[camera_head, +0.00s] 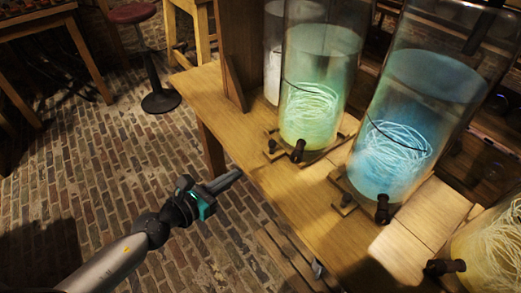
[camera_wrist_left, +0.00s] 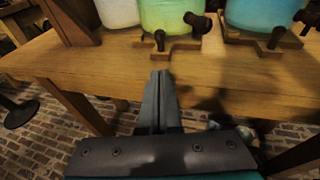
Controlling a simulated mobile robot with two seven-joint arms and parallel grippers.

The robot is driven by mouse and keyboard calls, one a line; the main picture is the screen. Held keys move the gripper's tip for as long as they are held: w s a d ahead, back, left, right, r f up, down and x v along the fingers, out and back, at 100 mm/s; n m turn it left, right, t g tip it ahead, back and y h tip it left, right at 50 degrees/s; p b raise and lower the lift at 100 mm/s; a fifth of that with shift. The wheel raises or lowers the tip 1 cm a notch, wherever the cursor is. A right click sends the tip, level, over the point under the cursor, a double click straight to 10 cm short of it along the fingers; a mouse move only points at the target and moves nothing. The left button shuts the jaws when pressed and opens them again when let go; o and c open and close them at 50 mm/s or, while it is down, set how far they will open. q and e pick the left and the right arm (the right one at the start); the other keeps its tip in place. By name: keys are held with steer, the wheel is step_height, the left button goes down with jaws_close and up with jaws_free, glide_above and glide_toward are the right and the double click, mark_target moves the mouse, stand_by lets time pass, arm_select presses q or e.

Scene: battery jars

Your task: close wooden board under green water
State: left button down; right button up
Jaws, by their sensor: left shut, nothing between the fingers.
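The jar of green water (camera_head: 318,95) stands on the wooden table, with a black tap (camera_head: 298,150) low on its front. A wooden board (camera_head: 272,145) lies under it, and its ends stick out past the jar's base; the rest is hidden by the jar. In the left wrist view the board (camera_wrist_left: 168,54) shows below the green jar (camera_wrist_left: 172,15). My left gripper (camera_head: 238,173) is shut and empty, just off the table's front edge and apart from the board. In the left wrist view its fingers (camera_wrist_left: 160,76) point toward the board. My right gripper is not in view.
A jar of blue water (camera_head: 410,115) on its own wooden base stands to the right, with a black tap (camera_head: 383,208). Another jar (camera_head: 490,255) is at lower right. A wooden post (camera_head: 240,50) rises at left. The table front (camera_head: 265,190) is clear before the green jar.

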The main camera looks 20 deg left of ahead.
arm_select(q)
glide_toward(274, 147)
steer(key=w+f, duration=0.1)
steer(key=w, duration=0.2)
steer(key=w+f, duration=0.1)
steer(key=shift+w+d+f, duration=0.2)
steer(key=shift+d+f, duration=0.1)
steer(key=shift+w+d, duration=0.15)
steer(key=shift+w, duration=0.2)
steer(key=shift+w+d, duration=0.15)
steer(key=shift+w, duration=0.2)
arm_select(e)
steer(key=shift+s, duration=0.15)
arm_select(q)
steer(key=w+d, duration=0.2)
steer(key=w, duration=0.1)
steer(key=shift+d, duration=0.15)
steer(key=shift+w+d+r, duration=0.1)
steer(key=shift+w+d, duration=0.05)
steer(key=shift+w, duration=0.05)
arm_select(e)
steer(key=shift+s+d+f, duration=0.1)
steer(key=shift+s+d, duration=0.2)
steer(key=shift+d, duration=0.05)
arm_select(q)
steer(key=shift+d+r, duration=0.1)
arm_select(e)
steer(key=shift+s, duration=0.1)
